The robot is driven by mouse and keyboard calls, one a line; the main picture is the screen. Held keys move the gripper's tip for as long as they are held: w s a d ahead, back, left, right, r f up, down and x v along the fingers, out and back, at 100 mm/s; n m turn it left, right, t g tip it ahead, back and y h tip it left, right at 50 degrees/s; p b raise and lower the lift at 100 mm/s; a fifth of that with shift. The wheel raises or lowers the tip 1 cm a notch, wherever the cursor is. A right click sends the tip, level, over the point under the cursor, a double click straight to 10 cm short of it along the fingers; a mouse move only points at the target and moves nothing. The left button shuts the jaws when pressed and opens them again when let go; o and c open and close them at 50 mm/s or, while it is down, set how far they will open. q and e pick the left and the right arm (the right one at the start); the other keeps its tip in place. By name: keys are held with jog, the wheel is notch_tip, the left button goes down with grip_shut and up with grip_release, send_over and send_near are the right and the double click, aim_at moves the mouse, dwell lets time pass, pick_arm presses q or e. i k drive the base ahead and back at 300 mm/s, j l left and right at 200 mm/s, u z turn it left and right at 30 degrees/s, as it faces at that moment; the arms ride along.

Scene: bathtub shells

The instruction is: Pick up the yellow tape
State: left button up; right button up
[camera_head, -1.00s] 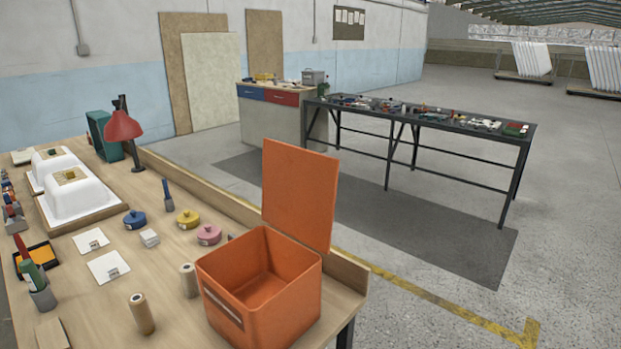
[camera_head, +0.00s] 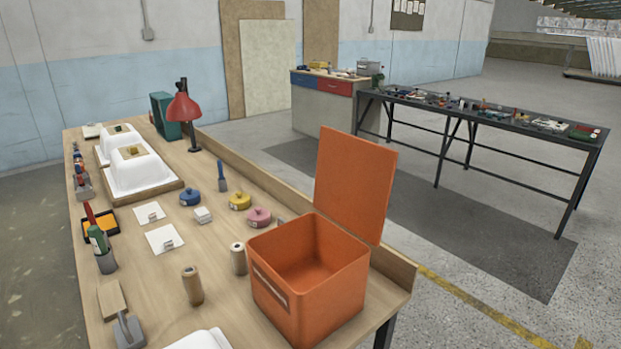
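The yellow tape (camera_head: 240,201) is a small round roll lying on the wooden workbench (camera_head: 225,262). It sits between a blue roll (camera_head: 190,197) and a pink roll (camera_head: 259,217), behind and left of the open orange box (camera_head: 310,292). Nothing covers it. Neither of my grippers shows in the head view.
The orange box stands at the bench's right end with its lid (camera_head: 353,185) upright. Two brown cylinders (camera_head: 193,285) (camera_head: 238,259) stand in front of the rolls. A red lamp (camera_head: 183,108) stands at the back. A black metal table (camera_head: 480,115) is beyond, with clear floor between.

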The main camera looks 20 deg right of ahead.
aim_at(133, 150)
jog(key=l+u, duration=0.9)
jog(key=l, duration=0.65)
jog(key=k+l+u, duration=0.1)
jog(key=l, duration=0.4)
jog(key=k+l+u, duration=0.1)
jog(key=l, duration=0.45)
jog(key=k+l, duration=0.1)
jog(key=l, duration=0.4)
jog(key=k+l+u, duration=0.1)
jog(key=l, duration=0.4)
jog(key=u, duration=1.55)
jog(key=i+j+u, duration=0.4)
jog(key=i+u, duration=0.75)
jog(key=i, duration=0.15)
jog(key=i+z, duration=0.35)
jog(key=i, duration=0.2)
jog(key=i+z, duration=0.3)
jog(key=i, duration=0.2)
jog(key=i+j+z, duration=0.35)
jog(key=i, duration=0.2)
jog(key=i+j+z, duration=0.3)
jog(key=i, duration=0.2)
jog(key=i+l+z, duration=0.3)
jog(key=i+z, duration=0.15)
jog(key=i+l+z, duration=0.2)
jog(key=i+z, duration=0.65)
jog(key=i+j+z, duration=0.2)
jog(key=i+z, duration=0.2)
jog(key=i, duration=0.15)
